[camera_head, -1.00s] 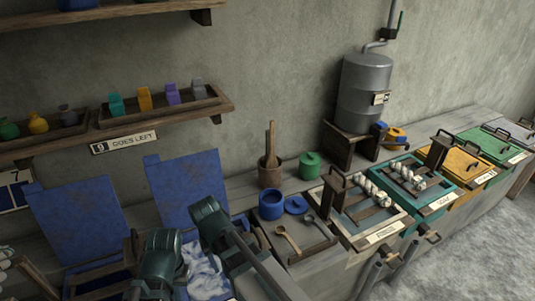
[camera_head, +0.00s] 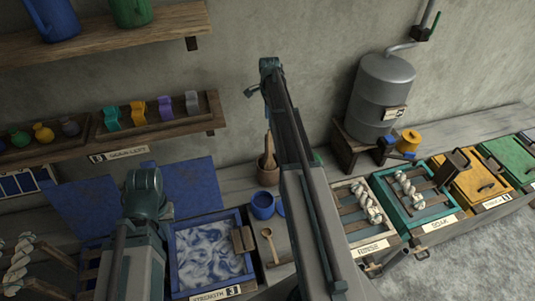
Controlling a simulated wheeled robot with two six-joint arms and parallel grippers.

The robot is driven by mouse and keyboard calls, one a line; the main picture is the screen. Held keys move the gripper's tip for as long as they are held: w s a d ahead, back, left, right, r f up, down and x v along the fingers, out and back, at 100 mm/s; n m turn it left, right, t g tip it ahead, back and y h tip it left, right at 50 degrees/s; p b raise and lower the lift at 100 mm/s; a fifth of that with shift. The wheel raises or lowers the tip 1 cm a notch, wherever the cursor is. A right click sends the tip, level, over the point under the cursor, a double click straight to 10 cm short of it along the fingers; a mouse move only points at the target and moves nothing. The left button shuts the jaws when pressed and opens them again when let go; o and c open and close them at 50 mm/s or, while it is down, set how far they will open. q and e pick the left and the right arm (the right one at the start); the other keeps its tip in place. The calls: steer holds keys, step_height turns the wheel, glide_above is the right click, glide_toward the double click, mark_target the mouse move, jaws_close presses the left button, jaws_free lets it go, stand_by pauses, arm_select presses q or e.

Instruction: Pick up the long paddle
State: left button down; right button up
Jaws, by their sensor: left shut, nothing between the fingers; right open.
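Long wooden handles, one likely the long paddle (camera_head: 268,146), stand upright in a brown pot (camera_head: 268,175) against the wall. Their lower ends are hidden in the pot. I cannot tell the handles apart well. My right arm rises just right of the pot, with its upper joint above it. My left arm stands further left, in front of the blue boards. Neither gripper's fingertips show in the view; both arms run down out of the bottom edge. Nothing is seen holding the handles.
A blue pot (camera_head: 263,206) and a wooden spoon (camera_head: 272,246) are near the brown pot. A blue-framed tray (camera_head: 240,215) holds swirled blue-white liquid. Teal (camera_head: 446,218), yellow (camera_head: 462,196) and green (camera_head: 513,178) stations line the right. A shelf (camera_head: 175,128) hangs left.

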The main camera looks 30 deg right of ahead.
mark_target(269, 133)
steer(key=shift+a+f+b, duration=0.1)
steer(key=shift+f+b, duration=0.15)
steer(key=shift+b, duration=0.1)
step_height(269, 133, down, 8)
steer(key=b, duration=0.8)
steer(key=shift+f, duration=0.15)
steer(key=f+b, duration=0.5)
steer(key=shift+s+f, duration=0.1)
steer(key=shift+s, duration=0.2)
steer(key=shift+c, duration=0.4)
jaws_close()
